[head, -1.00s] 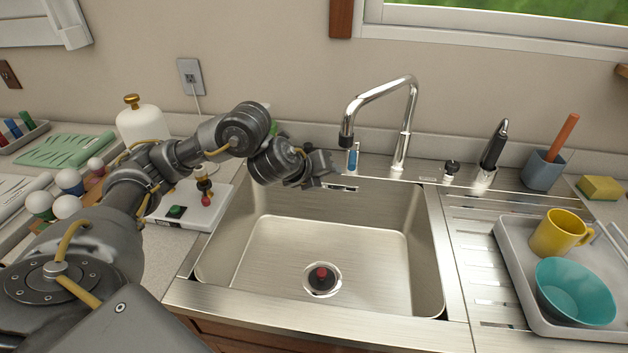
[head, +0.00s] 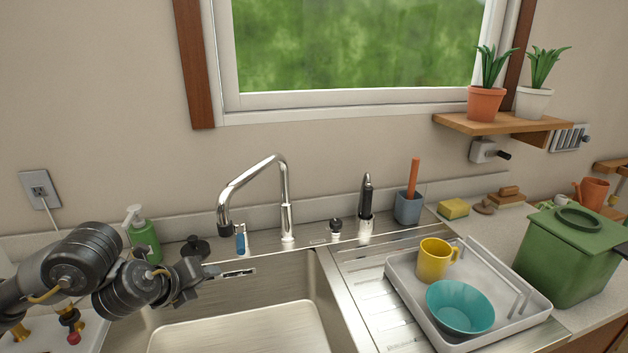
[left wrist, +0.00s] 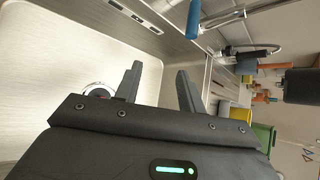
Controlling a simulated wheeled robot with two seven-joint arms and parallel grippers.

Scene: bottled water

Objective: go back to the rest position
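My left gripper (head: 190,282) is over the back left part of the sink, left of the faucet (head: 284,205). In the left wrist view the same gripper (left wrist: 158,84) has its two fingers apart with nothing between them. The sink basin (head: 240,328) lies below it and looks empty where it shows. My right gripper is in neither view.
A green soap bottle (head: 144,238) stands just behind my left arm. A white dish tray (head: 408,285) with a yellow mug (head: 434,258) and a teal bowl (head: 460,306) stands right of the sink. A green bin (head: 570,255) is at the far right.

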